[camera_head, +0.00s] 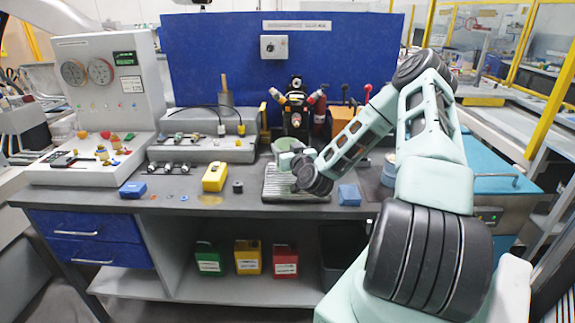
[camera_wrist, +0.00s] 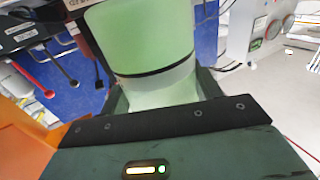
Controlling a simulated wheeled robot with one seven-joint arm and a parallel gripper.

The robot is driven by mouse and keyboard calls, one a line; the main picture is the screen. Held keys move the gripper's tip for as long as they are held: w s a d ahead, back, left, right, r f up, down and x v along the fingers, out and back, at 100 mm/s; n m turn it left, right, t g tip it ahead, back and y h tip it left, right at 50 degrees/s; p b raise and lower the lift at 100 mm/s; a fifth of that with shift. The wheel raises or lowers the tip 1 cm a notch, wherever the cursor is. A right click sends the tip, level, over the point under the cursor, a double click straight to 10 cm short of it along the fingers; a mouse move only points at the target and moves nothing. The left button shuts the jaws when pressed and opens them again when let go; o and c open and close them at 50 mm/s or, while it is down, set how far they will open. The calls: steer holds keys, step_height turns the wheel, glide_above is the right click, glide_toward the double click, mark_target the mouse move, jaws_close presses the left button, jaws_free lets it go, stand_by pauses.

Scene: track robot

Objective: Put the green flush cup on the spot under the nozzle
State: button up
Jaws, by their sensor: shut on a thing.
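The green flush cup (camera_wrist: 145,40) fills the upper middle of the wrist view. It is translucent pale green with a dark band, and its lower part is paler. My gripper (camera_wrist: 155,95) is shut on it. In the head view the cup (camera_head: 284,145) shows as a pale green shape beside my wrist, partly hidden by it. My gripper in the head view (camera_head: 290,158) is above the back of the ribbed metal tray (camera_head: 295,190). A black fixture (camera_head: 295,100) with red-ended levers stands just behind. I cannot make out the nozzle tip or the spot under it.
A yellow box (camera_head: 215,177) and blue blocks (camera_head: 132,189) (camera_head: 348,195) lie on the bench top. A grey unit with cables (camera_head: 205,148) stands to the left and a gauge panel (camera_head: 95,80) farther left. Green, yellow and red canisters (camera_head: 247,257) stand on the lower shelf.

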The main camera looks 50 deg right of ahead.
steer(key=shift+f+p, duration=0.35)
steer(key=shift+f, duration=2.35)
steer(key=shift+f, duration=0.15)
steer(key=o, duration=1.1)
steer(key=shift+c, duration=0.2)
steer(key=shift+s, duration=0.15)
